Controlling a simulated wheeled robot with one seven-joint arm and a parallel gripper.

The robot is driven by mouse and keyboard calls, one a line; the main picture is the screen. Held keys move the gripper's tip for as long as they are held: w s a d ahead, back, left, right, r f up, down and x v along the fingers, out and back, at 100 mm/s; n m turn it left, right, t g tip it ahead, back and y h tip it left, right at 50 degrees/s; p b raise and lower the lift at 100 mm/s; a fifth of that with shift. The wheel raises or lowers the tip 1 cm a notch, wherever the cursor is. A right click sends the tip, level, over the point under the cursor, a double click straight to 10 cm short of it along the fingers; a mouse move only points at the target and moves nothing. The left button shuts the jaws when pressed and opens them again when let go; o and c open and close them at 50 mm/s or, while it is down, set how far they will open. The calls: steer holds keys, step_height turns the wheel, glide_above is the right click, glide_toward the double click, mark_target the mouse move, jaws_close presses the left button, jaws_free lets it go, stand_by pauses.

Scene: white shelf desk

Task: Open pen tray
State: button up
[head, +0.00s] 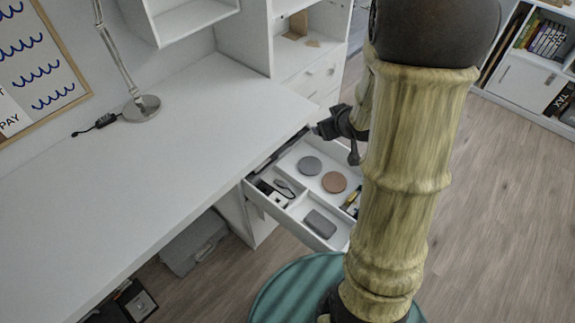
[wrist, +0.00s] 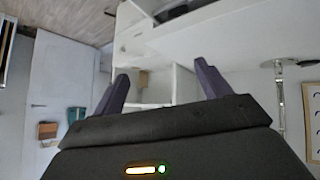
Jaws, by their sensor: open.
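The pen tray (head: 288,217) is a white drawer under the right end of the desk top. It stands pulled out, and its compartments hold grey and brown discs, a grey box and small items. My gripper (head: 350,140) is above the drawer's far right part in the head view, partly hidden behind my arm. In the wrist view my gripper (wrist: 160,86) shows two dark fingers spread apart with nothing between them. I cannot tell whether it touches the drawer. My arm hides the drawer's right end.
The white desk top (head: 150,180) is mostly clear, with a lamp (head: 141,108) at the back. A grey bin (head: 193,243) stands on the floor below. White shelves (head: 530,75) with books stand at the back right. Open wood floor (head: 500,220) lies to the right.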

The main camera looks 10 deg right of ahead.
mark_target(284, 152)
step_height(284, 152, down, 19)
steer(key=n+t+y+b, duration=0.2)
steer(key=n+y+b, duration=0.2)
steer(key=y+b, duration=0.4)
steer(key=b, duration=0.7)
steer(key=shift+w+d, duration=0.25)
steer(key=shift+w, duration=0.05)
steer(key=b+x, duration=0.4)
steer(key=x, duration=1.3)
steer(key=shift+w+a+f+b, duration=0.15)
steer(key=shift+a+b, duration=0.05)
steer(key=shift+b, duration=0.1)
steer(key=shift+c, duration=0.3)
